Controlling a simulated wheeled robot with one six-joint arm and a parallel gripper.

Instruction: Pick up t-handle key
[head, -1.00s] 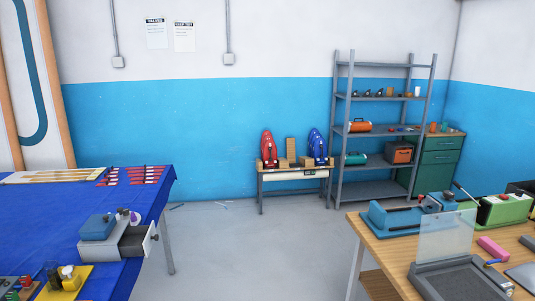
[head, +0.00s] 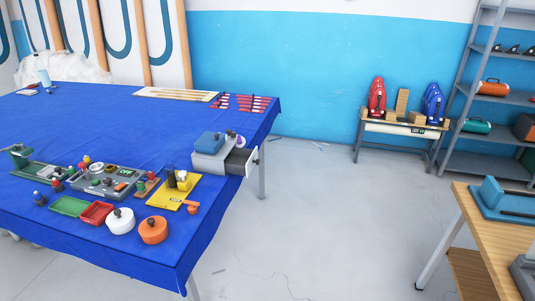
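I cannot make out a t-handle key for certain in the head view; the items on the tables are small. The blue-covered table (head: 90,125) on the left holds many small things. Among them are a grey tray (head: 105,181) with small parts and a sign, a yellow board (head: 174,192) with parts on it, and a grey box with an open drawer (head: 224,158). The drawer's inside is hidden from this angle. My gripper is not in view.
Red tools (head: 245,102) and a pale board (head: 176,94) lie at the table's back. White (head: 120,221) and orange (head: 153,229) round pots stand near its front. A wooden workbench (head: 480,225) is at right. Grey floor (head: 320,220) between is clear, apart from small scraps.

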